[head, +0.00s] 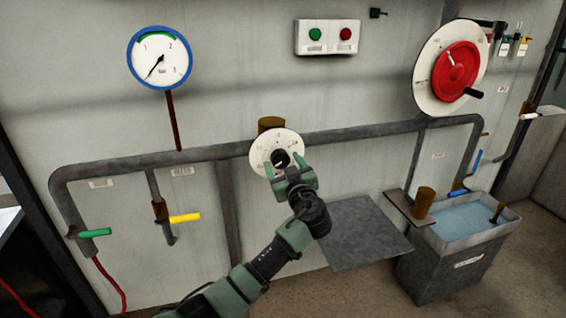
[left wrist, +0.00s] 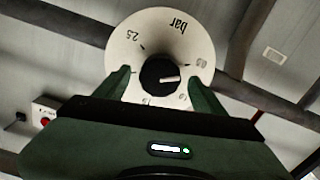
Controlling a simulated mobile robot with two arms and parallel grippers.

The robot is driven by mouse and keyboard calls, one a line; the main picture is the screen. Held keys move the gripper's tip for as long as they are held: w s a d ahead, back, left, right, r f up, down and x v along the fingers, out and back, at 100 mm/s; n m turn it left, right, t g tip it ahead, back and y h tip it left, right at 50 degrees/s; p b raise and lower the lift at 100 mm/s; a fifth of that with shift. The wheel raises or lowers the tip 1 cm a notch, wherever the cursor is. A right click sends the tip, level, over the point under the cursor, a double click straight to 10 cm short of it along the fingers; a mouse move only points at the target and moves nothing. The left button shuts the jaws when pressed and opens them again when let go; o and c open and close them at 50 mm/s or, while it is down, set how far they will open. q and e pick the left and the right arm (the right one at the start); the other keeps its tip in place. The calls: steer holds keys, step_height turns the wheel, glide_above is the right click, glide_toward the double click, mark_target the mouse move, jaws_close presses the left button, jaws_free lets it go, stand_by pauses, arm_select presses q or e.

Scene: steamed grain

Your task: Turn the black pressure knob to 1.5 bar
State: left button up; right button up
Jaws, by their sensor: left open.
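The black pressure knob (head: 281,158) sits at the centre of a round white dial (head: 265,142) on the grey pipe. In the left wrist view the knob (left wrist: 155,72) has a white pointer line aimed right, at an edge of the dial where the marks are small; "bar" and "2.5" are legible on the dial (left wrist: 150,27). My left gripper (head: 284,165) is open at the dial. In the left wrist view its green fingers (left wrist: 160,80) stand on either side of the knob, with gaps visible. My right gripper is out of view.
A blue-rimmed gauge (head: 160,57) hangs upper left, its needle pointing down-left below 1. A red handwheel (head: 455,69) is at right. Green (head: 95,233) and yellow (head: 185,218) valve handles are lower left. A water tank (head: 450,265) and a grey plate (head: 362,240) are lower right.

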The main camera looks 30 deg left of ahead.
arm_select(q)
steer(key=c, duration=1.4)
